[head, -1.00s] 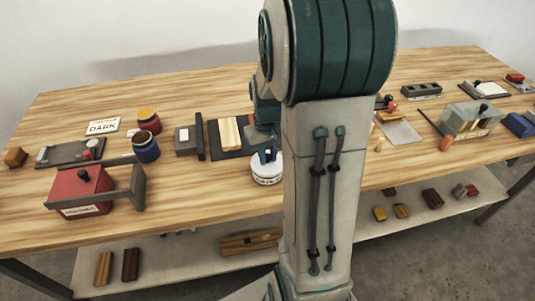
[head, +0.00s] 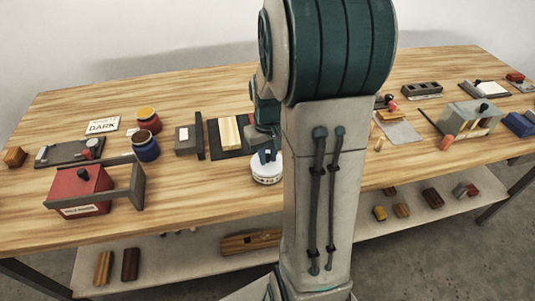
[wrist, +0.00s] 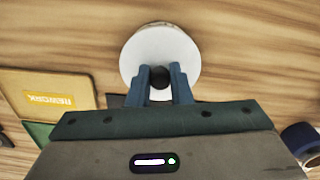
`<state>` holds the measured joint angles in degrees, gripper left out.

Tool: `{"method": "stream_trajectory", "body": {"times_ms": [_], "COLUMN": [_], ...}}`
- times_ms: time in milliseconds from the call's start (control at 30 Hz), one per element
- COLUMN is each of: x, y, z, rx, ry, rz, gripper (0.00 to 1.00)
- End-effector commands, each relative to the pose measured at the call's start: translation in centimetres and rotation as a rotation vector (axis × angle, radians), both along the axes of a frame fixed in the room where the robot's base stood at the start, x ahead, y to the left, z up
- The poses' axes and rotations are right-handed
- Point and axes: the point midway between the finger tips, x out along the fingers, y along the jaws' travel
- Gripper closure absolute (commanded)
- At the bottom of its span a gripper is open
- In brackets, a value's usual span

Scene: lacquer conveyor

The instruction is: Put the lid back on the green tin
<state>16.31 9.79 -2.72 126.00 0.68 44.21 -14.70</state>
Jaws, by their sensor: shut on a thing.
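A white round lid-like piece (wrist: 183,52) with a small black knob (wrist: 160,77) shows in the wrist view. The blue fingers of my gripper (wrist: 160,82) stand on either side of the knob and are shut on it. In the head view my gripper (head: 267,156) points down at a white round container (head: 266,174) with dark lettering on its side, near the table's front edge. I cannot tell whether the white piece rests on something or is held above it. I see no tin that is clearly green; my arm hides part of the table.
A red box (head: 80,187) with a grey handle, a blue jar (head: 145,147) and a dark mat with light blocks (head: 230,132) lie to the left. A grey-green box (head: 468,118) stands right. A tan panel marked REWORK (wrist: 48,97) shows in the wrist view.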

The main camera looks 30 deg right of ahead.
Motion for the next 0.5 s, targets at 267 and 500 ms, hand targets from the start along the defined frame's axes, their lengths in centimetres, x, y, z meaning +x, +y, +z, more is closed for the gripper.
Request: {"method": "stream_trajectory", "body": {"times_ms": [267,500], "x": [0.01,0.01], "y": [0.0,0.0], "z": [-0.02,-0.02], "rx": [0.0,0.0], "ry": [0.0,0.0], "rz": [0.0,0.0], "gripper": [1.0,0.56]}}
